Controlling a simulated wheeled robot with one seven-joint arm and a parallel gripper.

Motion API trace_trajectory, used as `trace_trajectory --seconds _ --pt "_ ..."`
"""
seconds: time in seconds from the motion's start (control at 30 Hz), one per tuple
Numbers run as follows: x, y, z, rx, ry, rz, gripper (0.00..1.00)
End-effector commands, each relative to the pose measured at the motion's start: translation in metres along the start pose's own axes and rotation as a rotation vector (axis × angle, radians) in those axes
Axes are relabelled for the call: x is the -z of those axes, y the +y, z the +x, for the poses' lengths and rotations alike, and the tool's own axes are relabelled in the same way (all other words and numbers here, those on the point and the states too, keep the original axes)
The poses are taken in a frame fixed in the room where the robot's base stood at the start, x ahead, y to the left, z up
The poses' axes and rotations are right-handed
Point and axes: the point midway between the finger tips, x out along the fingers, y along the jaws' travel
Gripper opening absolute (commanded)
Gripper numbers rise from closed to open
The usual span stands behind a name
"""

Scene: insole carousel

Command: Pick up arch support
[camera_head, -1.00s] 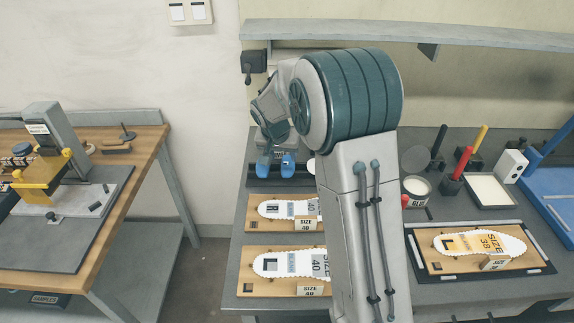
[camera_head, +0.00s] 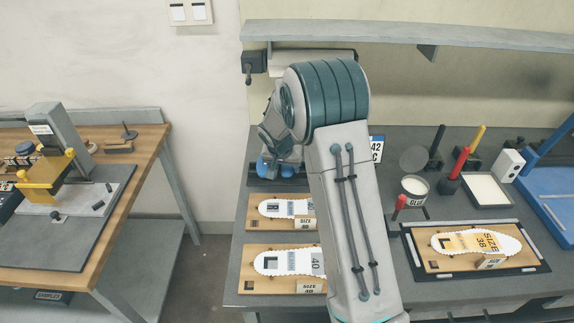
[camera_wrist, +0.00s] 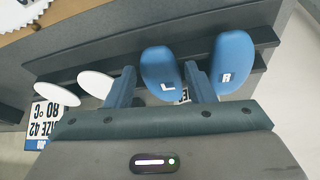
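Two blue arch supports stand at the back left of the bench. In the wrist view the one marked L (camera_wrist: 160,70) is between my finger pads, and the one marked R (camera_wrist: 233,62) is just right of the right finger. My gripper (camera_wrist: 161,78) is open around the L support, with a visible gap on the left side; contact on the right cannot be told. In the head view the blue supports (camera_head: 264,168) are partly hidden by my wrist, and my fingertips are hard to make out.
Two white oval pieces (camera_wrist: 96,84) stand left of my fingers, by a size 42 label (camera_wrist: 45,122). A dark rail (camera_wrist: 110,62) runs behind the supports. Boards with white insoles (camera_head: 285,262) lie nearer. A glue pot (camera_head: 414,188) and insole board (camera_head: 470,245) are to the right.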

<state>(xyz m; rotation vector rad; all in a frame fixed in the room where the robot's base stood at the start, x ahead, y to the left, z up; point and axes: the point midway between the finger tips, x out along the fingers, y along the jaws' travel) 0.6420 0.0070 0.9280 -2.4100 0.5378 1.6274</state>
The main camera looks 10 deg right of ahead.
Motion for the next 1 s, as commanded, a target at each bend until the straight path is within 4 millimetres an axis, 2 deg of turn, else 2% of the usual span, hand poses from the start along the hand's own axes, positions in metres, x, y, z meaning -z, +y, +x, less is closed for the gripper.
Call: trace_trajectory --seconds 0.03,0.1,0.13,0.57,0.77,0.87,1.0 --pt "0.0 0.0 0.0 0.0 0.0 0.0 0.38" --pt "0.0 0.0 0.0 0.0 0.0 0.0 0.18" --pt "0.0 0.0 0.0 0.0 0.0 0.0 0.16" --pt "0.002 0.0 -0.003 0.0 0.001 0.0 0.16" --pt "0.01 0.001 -0.021 0.003 0.004 0.001 0.16" --pt "0.017 0.002 -0.04 0.003 0.005 0.002 0.16" --pt "0.03 0.038 -0.05 -0.001 0.003 0.008 0.16"
